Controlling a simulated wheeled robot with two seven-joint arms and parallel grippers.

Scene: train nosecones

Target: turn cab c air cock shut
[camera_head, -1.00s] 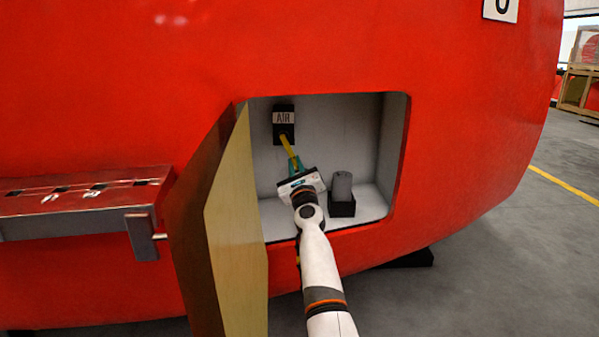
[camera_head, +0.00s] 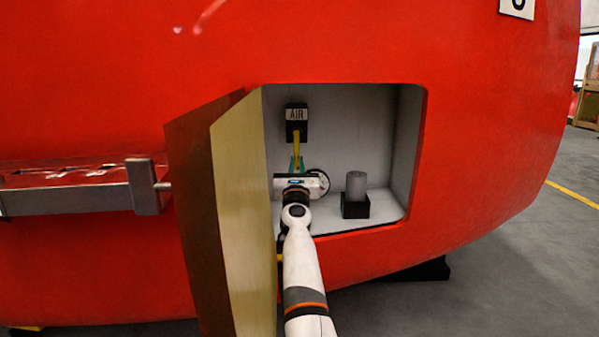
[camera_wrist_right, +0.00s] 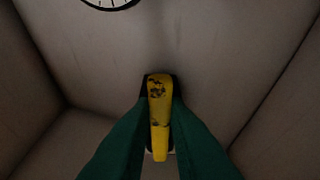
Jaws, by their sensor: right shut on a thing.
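The air cock has a yellow lever (camera_head: 297,146) below a black block with an "AIR" label (camera_head: 296,115) on the back wall of the recess. The lever hangs nearly straight down. My right gripper (camera_head: 296,166) is inside the recess, shut on the lower part of the lever. In the right wrist view the worn yellow lever (camera_wrist_right: 158,105) lies between the green fingers of my right gripper (camera_wrist_right: 158,148). The left gripper is not in view.
The open hatch door (camera_head: 242,215) stands close to the left of my right arm. A grey cylinder in a black holder (camera_head: 356,207) stands on the recess floor at right. A round dial (camera_head: 319,184) is partly hidden behind the gripper.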

